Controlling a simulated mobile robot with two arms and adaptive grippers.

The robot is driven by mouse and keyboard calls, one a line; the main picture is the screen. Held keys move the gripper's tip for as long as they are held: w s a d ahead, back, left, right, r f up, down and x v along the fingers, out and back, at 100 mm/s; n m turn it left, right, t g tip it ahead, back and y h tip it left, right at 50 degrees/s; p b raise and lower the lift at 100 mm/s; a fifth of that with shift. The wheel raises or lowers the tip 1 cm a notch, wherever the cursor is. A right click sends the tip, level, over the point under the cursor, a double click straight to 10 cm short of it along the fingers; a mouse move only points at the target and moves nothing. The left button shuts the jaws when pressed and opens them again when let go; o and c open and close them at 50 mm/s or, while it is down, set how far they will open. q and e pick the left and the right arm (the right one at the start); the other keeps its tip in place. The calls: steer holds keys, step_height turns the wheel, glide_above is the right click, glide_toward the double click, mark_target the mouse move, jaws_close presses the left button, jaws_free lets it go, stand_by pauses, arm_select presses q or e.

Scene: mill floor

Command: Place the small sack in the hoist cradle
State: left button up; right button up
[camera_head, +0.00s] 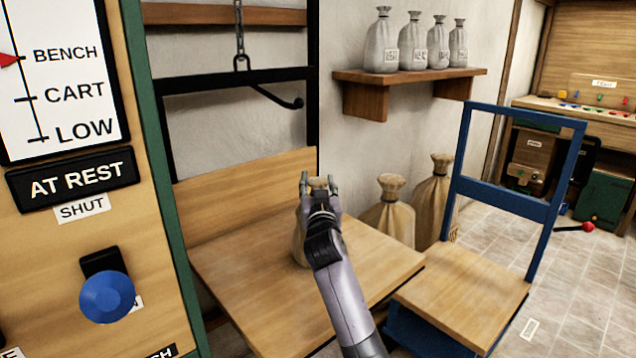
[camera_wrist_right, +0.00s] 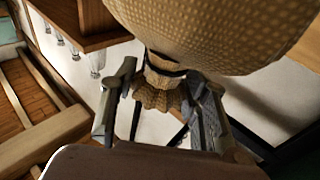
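The small sack (camera_head: 300,240) is tan and tied at the neck. The platform (camera_head: 350,285), under a black frame and chain, looks like the hoist cradle. In the right wrist view, the sack's woven body (camera_wrist_right: 220,30) fills the top, and its neck and frill lie between the right gripper's fingers (camera_wrist_right: 162,90). The fingers are close to the neck; whether they grip it is unclear. My left gripper is not in view.
A blue cart (camera_head: 465,285) with a wooden deck stands beside the platform's right end. Two larger sacks (camera_head: 390,210) stand behind. Several grey sacks (camera_head: 383,45) sit on a wall shelf. A panel (camera_head: 75,180) at left reads AT REST, its red pointer near BENCH.

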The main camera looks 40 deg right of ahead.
steer(key=o, duration=0.4)
steer(key=shift+r, duration=0.1)
steer(key=shift+s, duration=0.1)
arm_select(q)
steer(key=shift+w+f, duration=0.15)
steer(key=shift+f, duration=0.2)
arm_select(e)
steer(key=v, duration=1.2)
